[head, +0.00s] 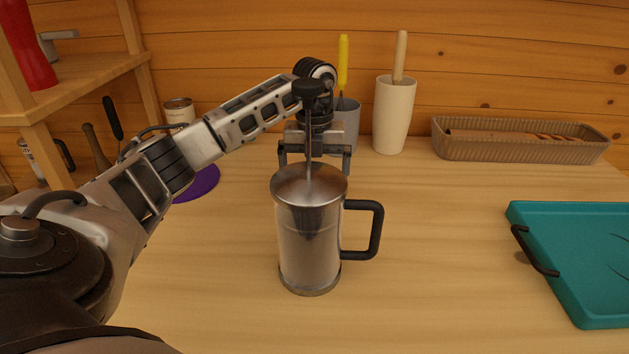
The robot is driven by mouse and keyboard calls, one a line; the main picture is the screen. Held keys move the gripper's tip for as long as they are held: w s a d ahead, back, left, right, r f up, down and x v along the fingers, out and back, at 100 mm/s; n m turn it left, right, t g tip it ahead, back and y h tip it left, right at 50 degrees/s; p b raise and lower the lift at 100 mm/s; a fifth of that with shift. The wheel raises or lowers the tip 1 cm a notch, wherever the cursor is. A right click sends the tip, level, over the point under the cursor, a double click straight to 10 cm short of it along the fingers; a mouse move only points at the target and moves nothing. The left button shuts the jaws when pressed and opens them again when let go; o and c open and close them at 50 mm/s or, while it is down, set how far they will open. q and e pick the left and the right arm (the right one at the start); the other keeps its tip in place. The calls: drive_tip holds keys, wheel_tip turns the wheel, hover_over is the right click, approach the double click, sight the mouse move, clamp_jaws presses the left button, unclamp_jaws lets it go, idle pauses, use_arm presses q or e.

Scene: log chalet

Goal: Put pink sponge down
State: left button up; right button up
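No pink sponge shows in the head view. My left gripper (315,163) points down over the counter, behind a steel French press (308,240) with a black handle. Its two fingers are spread apart, one on each side of the press's plunger rod as seen from here. I see nothing pink between them. The press's lid and body hide the counter directly below the fingers. My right gripper is not in view.
A teal tray (580,250) with black handles lies at the right. A ribbed basket (520,153), a cream holder (394,115) and a grey cup (347,118) stand along the log wall. A purple disc (199,186) lies behind my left arm. The front-middle counter is clear.

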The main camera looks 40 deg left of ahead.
use_arm(q)
wheel_tip(320, 180, up, 10)
drive_tip(key=shift+p, duration=0.45)
drive_tip(key=shift+f, duration=0.1)
